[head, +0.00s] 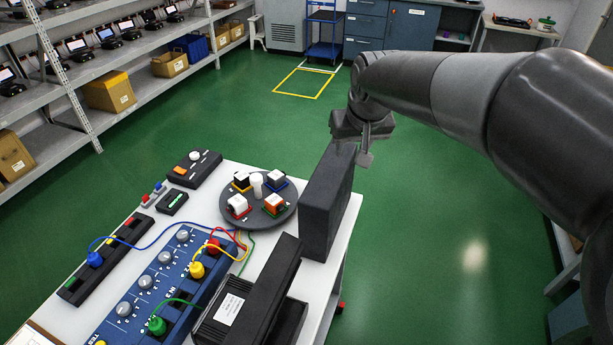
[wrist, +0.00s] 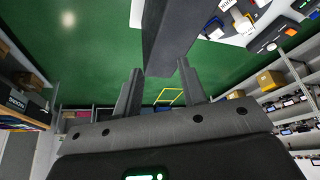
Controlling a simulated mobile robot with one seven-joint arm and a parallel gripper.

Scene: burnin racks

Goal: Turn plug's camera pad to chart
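A round dark turntable (head: 262,212) on the white bench carries several small camera-like cubes on coloured pads: yellow (head: 241,181), blue (head: 276,179), red (head: 238,206) and green (head: 274,206). A white knob (head: 257,185) stands at its centre. Coloured wires run from near it to a blue plug (head: 95,259), red plug (head: 213,246), yellow plug (head: 197,269) and green plug (head: 157,325). My gripper (head: 364,150) is at the far top corner of a dark upright panel (head: 328,205). In the wrist view, its fingers (wrist: 160,72) are apart, with the panel's end between or beyond them; contact is unclear. No chart is identifiable.
A blue box with grey knobs (head: 165,258) and a dark strip (head: 108,260) lie on the bench's left. A black labelled box (head: 245,300) is at the front. Shelving (head: 150,60) stands along the left. Green floor (head: 450,215) is clear to the right.

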